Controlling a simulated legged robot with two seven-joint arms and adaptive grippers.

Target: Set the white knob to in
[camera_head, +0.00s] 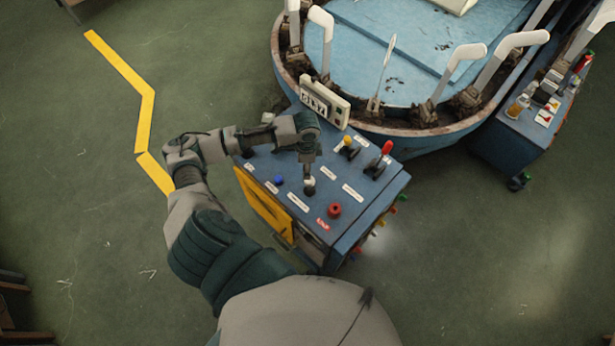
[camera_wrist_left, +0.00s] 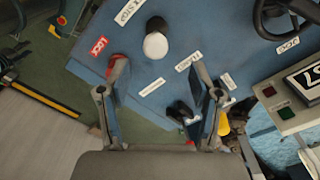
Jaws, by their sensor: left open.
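The white knob (camera_wrist_left: 155,45) has a dark base and sits on the blue top of the control console (camera_head: 268,165). In the left wrist view it lies just beyond the fingertips, between their two lines. My left gripper (camera_wrist_left: 160,68) is open and empty, with its fingers pointing at the panel. In the head view the gripper (camera_head: 309,170) hangs down over the white knob (camera_head: 310,183) and partly covers it. I cannot tell the knob's setting or read the small labels around it. My right gripper is not in view.
A red button (camera_head: 334,210), a blue button (camera_head: 279,180), a yellow-tipped lever (camera_head: 348,141) and a red-tipped lever (camera_head: 386,148) stand around the knob. A display box (camera_head: 325,102) rises at the back edge. A large round machine (camera_head: 400,75) stands behind.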

